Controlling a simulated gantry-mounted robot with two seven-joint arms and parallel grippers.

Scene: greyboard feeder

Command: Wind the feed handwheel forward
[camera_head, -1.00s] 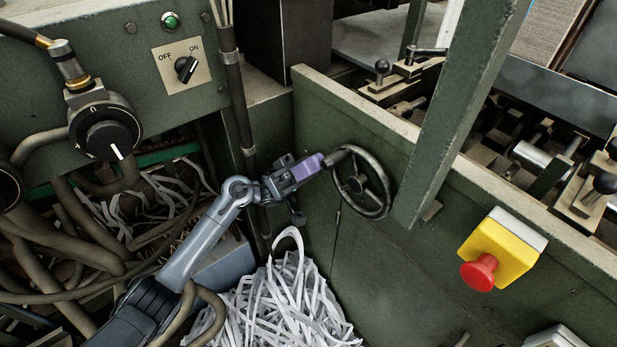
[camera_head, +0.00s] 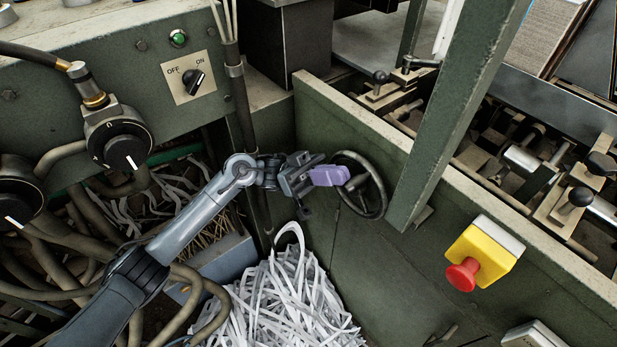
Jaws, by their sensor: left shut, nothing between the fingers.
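The feed handwheel (camera_head: 381,197) is a dark spoked wheel on the green machine panel, just left of the upright post. Its crank handle (camera_head: 356,182) sticks out from the wheel, at its left side. My left gripper (camera_head: 332,176) comes in from the left with its purple fingertips shut and empty. The tips are at the handle and overlap the left part of the wheel. I cannot tell whether they touch the handle or are just in front of it. Part of the wheel's left rim is hidden behind the fingers. My right gripper is not in view.
A yellow box with a red stop button (camera_head: 462,274) is at the right. A green post (camera_head: 450,110) stands close to the wheel. An OFF/ON switch (camera_head: 194,82) and a black dial (camera_head: 122,148) are at upper left. Paper shreds (camera_head: 285,300) and hoses lie below.

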